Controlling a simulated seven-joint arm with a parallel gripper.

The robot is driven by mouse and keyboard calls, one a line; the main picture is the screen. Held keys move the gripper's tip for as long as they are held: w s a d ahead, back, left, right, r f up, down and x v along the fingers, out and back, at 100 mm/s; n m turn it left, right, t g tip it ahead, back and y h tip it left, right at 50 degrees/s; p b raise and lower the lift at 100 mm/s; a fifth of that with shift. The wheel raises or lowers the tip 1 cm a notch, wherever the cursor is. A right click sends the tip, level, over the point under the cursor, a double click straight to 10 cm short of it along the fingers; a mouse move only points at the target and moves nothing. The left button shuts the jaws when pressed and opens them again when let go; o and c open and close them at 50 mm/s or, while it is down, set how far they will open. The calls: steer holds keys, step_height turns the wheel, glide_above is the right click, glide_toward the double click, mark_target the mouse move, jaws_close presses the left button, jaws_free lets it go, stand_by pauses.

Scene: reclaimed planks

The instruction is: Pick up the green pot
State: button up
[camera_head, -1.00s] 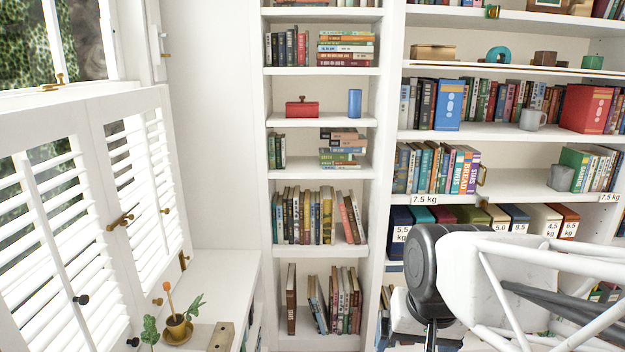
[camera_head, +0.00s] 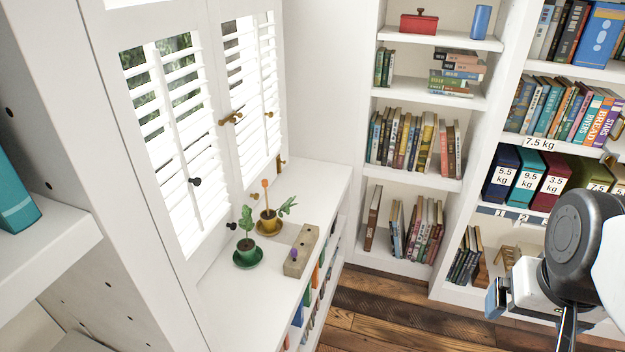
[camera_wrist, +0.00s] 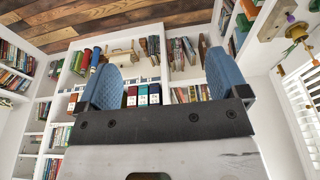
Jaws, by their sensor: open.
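The green pot (camera_head: 247,258) stands upright on a green saucer on the white window ledge, in the head view, with a leafy plant in it. A yellow pot (camera_head: 269,224) with a plant and an orange marker stands just behind it. My gripper (camera_wrist: 160,78) is open and empty, its two blue finger pads wide apart in the wrist view. In the head view my gripper (camera_head: 497,298) is at the lower right, far from the green pot across open floor. At the wrist view's right edge the ledge's plants show only partly; I cannot make out the green pot there.
Bookshelves (camera_head: 420,180) fill the back and right. A white shelf (camera_head: 50,250) stands at the near left. The ledge's front part is clear.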

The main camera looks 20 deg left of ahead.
steer(key=w+a+f+n+g+y, duration=0.15)
steer(key=w+a+n, duration=0.25)
steer(key=w+a, duration=0.5)
steer(key=w+a+f+n+y, duration=0.1)
steer(key=w+a+f+n, duration=0.3)
steer(key=w+a, duration=0.45)
steer(key=w+a+f+n+g+y, duration=0.1)
steer(key=w+a+f+n+y, duration=0.1)
steer(key=w+a+n, duration=0.5)
steer(key=n+g+y, duration=0.2)
steer(key=n+g, duration=0.1)
steer(key=n, duration=0.5)
glide_toward(247, 248)
steer(key=a+f, duration=0.2)
steer(key=shift+w+a+r+h, duration=0.15)
steer(key=shift+h, duration=0.1)
steer(key=shift+t+x, duration=0.25)
steer(key=shift+x, duration=1.05)
